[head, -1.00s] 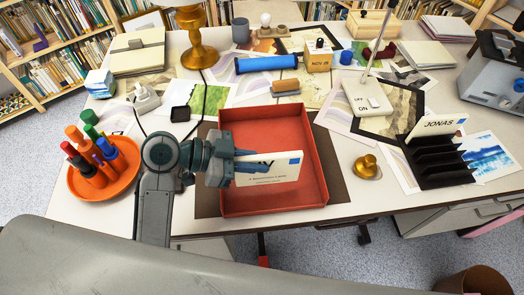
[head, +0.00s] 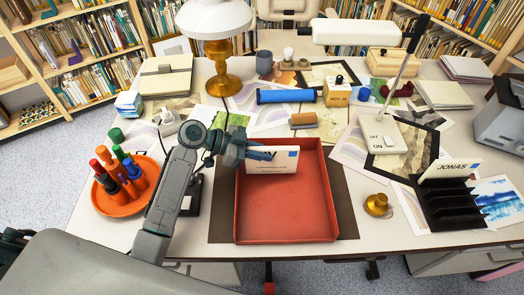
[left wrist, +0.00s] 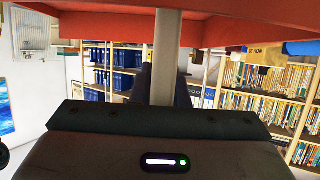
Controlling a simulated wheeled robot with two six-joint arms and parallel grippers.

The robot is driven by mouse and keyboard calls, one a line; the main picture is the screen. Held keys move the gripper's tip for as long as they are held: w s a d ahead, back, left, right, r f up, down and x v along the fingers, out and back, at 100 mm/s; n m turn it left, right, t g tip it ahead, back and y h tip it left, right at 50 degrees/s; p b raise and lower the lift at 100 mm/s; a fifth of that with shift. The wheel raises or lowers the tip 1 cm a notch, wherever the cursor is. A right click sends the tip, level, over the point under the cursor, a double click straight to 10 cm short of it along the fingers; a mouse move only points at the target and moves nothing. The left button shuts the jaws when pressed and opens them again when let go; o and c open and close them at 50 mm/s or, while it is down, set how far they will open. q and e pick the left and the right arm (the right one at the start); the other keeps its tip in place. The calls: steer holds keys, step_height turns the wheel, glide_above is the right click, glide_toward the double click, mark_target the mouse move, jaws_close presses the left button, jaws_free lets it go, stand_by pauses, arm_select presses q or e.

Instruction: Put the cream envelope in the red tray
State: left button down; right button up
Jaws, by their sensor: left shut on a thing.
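The red tray (head: 290,205) lies at the front middle of the desk, on a dark mat. My left gripper (head: 260,154) reaches over the tray's back left part. It is shut on the cream envelope (head: 280,162), which stands upright with lines of text and a blue stamp facing the head camera. The envelope is within the tray's outline; whether its lower edge touches the floor I cannot tell. In the left wrist view a pale strip (left wrist: 166,60), likely the envelope edge-on, runs between the dark fingers, with red tray surface (left wrist: 90,28) above. My right gripper is not in view.
A black rack (head: 462,206) at right holds an envelope marked JONAS (head: 452,170). A small brass object (head: 377,205) stands right of the tray. An orange dish (head: 118,205) of upright coloured pieces is at left.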

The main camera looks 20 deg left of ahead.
arm_select(q)
steer(key=shift+f, duration=0.35)
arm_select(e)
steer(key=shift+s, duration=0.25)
arm_select(q)
steer(key=shift+f, duration=0.1)
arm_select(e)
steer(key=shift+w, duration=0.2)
arm_select(q)
steer(key=c, duration=1.4)
jaws_free()
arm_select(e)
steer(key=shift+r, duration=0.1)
